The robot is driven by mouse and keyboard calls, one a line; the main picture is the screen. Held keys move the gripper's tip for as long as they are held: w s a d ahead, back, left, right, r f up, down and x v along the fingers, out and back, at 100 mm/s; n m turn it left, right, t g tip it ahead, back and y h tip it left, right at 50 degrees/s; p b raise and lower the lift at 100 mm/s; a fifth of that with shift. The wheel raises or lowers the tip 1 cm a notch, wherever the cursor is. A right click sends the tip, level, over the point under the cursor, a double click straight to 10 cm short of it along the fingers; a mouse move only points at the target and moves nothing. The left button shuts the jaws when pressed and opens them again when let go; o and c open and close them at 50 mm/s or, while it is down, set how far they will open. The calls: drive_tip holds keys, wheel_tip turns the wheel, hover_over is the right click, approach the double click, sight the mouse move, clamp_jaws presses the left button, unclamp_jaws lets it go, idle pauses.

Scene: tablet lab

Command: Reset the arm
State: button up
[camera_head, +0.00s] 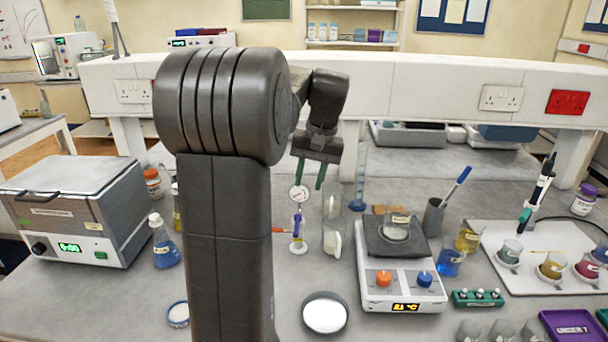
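My grey arm stands in the left middle of the head view and bends over at the top. My gripper (310,178) hangs from it, pointing down above the middle of the bench. Its two green-tipped fingers are apart, with nothing seen between them. A glass cylinder (360,178) stands to the right of the gripper.
A hotplate (400,285) with a beaker stands right of centre. A water bath (75,210) is at the left. A white tray (500,235) holds several small beakers and a pipette stand. A white dish (325,313) lies in front. A white shelf (420,85) spans the back.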

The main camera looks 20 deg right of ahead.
sight(296, 229)
drive_tip(key=f, duration=0.4)
drive_tip(key=a+f, duration=0.1)
drive_tip(key=f, duration=0.3)
drive_tip(key=w+a+f+p, duration=0.1)
drive_tip(key=f, duration=0.4)
drive_tip(key=shift+a+f, duration=0.1)
drive_tip(key=shift+a, duration=0.15)
drive_tip(key=shift+w+f, duration=0.1)
drive_tip(key=shift+f, duration=0.15)
drive_tip(key=shift+a+m, duration=0.2)
drive_tip(key=shift+m, duration=0.3)
drive_tip(key=shift+d+r, duration=0.1)
